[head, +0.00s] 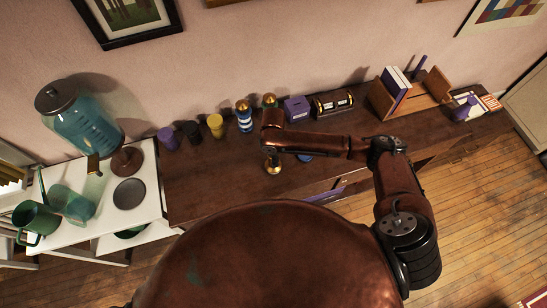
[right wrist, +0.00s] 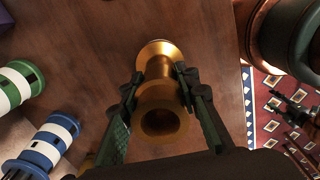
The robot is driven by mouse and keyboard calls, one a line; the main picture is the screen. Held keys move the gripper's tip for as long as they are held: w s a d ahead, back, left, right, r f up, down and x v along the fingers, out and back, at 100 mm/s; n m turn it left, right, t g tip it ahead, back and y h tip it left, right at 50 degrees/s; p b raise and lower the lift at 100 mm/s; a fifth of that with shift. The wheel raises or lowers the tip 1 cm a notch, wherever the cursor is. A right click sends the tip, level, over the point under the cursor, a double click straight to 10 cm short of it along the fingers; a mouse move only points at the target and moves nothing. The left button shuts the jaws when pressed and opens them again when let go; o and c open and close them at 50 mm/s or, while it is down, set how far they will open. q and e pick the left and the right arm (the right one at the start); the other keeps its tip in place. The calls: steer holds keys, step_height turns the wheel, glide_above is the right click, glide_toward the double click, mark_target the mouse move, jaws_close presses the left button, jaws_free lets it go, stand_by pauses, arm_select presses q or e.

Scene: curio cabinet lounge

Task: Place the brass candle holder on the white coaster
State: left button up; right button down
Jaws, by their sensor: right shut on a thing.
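The brass candle holder (head: 273,167) stands upright, or nearly so, at the dark wooden cabinet top, just below the end of my right arm in the head view. In the right wrist view the brass candle holder (right wrist: 160,96) is between the two fingers of my right gripper (right wrist: 159,84), which is shut on its stem. I cannot tell whether its base touches the wood. My left gripper is not in view.
Striped pillars, a blue one (head: 244,117) among them, small cups, a purple box (head: 297,109) and a book rack (head: 408,93) line the cabinet's back. A blue disc (head: 304,158) shows partly under my arm. A white table (head: 150,160) with a drink dispenser (head: 78,119) stands left.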

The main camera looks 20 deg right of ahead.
steer(key=c, duration=1.5)
jaws_free()
steer(key=shift+f, duration=0.1)
steer(key=shift+o, duration=0.2)
step_height(320, 180, up, 12)
steer(key=shift+r, duration=0.15)
